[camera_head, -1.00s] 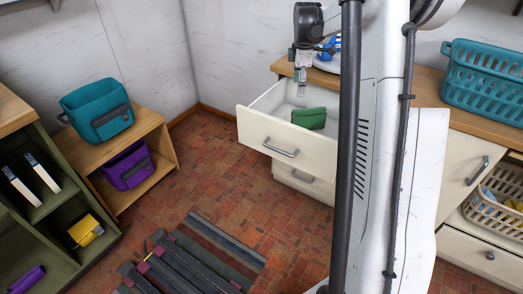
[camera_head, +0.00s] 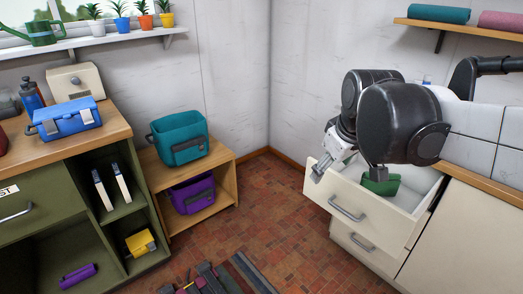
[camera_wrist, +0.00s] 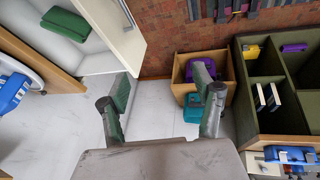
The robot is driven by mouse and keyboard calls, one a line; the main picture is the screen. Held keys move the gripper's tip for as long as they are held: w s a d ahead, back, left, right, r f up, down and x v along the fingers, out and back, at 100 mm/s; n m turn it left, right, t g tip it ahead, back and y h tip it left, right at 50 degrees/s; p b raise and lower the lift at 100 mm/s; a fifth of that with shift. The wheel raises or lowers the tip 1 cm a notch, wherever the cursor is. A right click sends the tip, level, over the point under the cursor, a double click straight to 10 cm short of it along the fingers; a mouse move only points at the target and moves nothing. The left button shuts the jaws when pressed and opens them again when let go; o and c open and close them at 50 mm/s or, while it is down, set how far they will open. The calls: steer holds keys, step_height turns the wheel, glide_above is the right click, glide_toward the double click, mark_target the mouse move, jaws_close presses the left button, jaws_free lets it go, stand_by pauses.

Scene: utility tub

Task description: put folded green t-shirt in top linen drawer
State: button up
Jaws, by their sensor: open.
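The folded green t-shirt (camera_head: 381,184) lies inside the open top linen drawer (camera_head: 350,203), partly covered by my arm in the head view. In the wrist view the t-shirt (camera_wrist: 65,24) rests on the drawer's pale floor, at the upper left, apart from my fingers. The drawer front (camera_wrist: 116,28) shows beside it. My gripper (camera_wrist: 163,97) is open, with its two fingers spread and nothing between them. In the head view my dark wrist housing hangs in front of and above the drawer.
A wooden shelf (camera_head: 229,176) holds a teal bin (camera_head: 180,139) and a purple bin (camera_head: 194,194). A green cabinet (camera_head: 40,183) stands at the left with a blue case (camera_head: 66,120) on top. A closed drawer (camera_head: 352,238) is below. The brick floor between is mostly clear.

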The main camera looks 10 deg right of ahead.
steer(key=s+a+f+m+t, duration=0.1)
steer(key=s+a+f+m, duration=0.1)
steer(key=s, duration=0.3)
steer(key=s+a+f+m+t, duration=0.1)
steer(key=s+a+f+m, duration=0.1)
steer(key=s+a, duration=0.3)
steer(key=shift+s+f+y, duration=0.4)
steer(key=shift+s+f, duration=0.15)
steer(key=shift+f, duration=0.05)
steer(key=shift+r, duration=0.15)
